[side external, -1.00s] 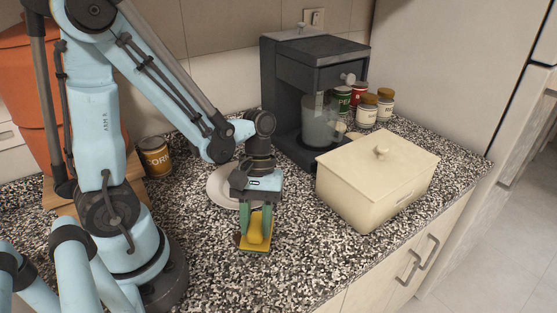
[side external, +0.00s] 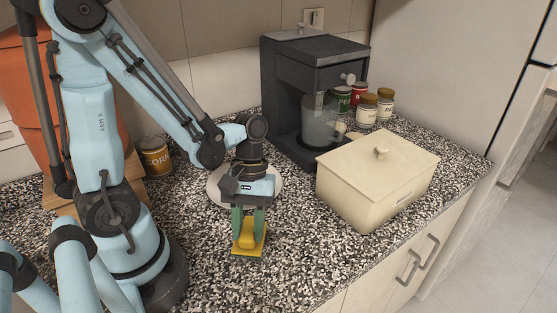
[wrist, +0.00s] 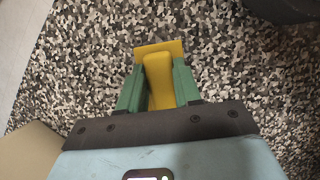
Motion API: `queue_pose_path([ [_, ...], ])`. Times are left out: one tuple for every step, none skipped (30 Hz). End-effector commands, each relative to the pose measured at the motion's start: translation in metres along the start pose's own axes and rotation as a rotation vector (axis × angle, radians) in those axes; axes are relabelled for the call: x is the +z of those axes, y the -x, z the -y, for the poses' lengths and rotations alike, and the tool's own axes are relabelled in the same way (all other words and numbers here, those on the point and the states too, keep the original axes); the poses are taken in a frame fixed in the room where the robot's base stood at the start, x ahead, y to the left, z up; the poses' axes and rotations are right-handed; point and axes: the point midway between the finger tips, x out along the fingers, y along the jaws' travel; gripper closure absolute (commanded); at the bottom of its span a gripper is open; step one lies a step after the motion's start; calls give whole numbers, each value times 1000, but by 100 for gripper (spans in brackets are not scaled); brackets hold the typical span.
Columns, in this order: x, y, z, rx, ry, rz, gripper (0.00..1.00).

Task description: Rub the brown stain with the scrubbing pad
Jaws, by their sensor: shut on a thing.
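The scrubbing pad (side external: 248,250) is a flat yellow piece with a raised yellow grip. My gripper (side external: 250,226) is shut on that grip, with one green finger on each side. The pad is at the speckled countertop, and I cannot tell for certain whether it touches. In the wrist view the pad (wrist: 158,48) shows between the fingers of my gripper (wrist: 157,84). I cannot make out the brown stain now; the pad may be covering it.
A pale plate (side external: 213,191) lies just behind my gripper. A cream lidded box (side external: 345,195) stands to the right, with a dark coffee machine (side external: 283,100) behind it. A corn can (side external: 154,158) stands at the left. The speckled countertop (side external: 285,255) is clear around the pad.

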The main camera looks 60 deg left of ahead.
Motion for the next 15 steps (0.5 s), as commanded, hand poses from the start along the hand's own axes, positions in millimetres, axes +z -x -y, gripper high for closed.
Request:
queue_pose_path([
  [-3,1,-4,1,-1,-1,100],
  [-5,2,-6,1,-1,-1,100],
  [-7,3,-9,1,-1,-1,100],
  [-9,3,-11,1,-1,-1,100],
  [-10,4,-13,1,-1,-1,100],
  [-12,5,-16,1,-1,-1,100],
  [-14,6,-18,1,0,-1,100],
  [-16,6,-20,1,0,-1,100],
  [-18,7,-23,1,0,-1,100],
  [-20,8,-25,1,0,-1,100],
  [-21,9,-27,1,0,-1,100],
  [-23,10,-30,1,0,-1,100],
  [-25,10,-32,1,0,-1,100],
  [-26,11,-34,1,1,-1,100],
  [-29,12,-36,1,1,-1,100],
])
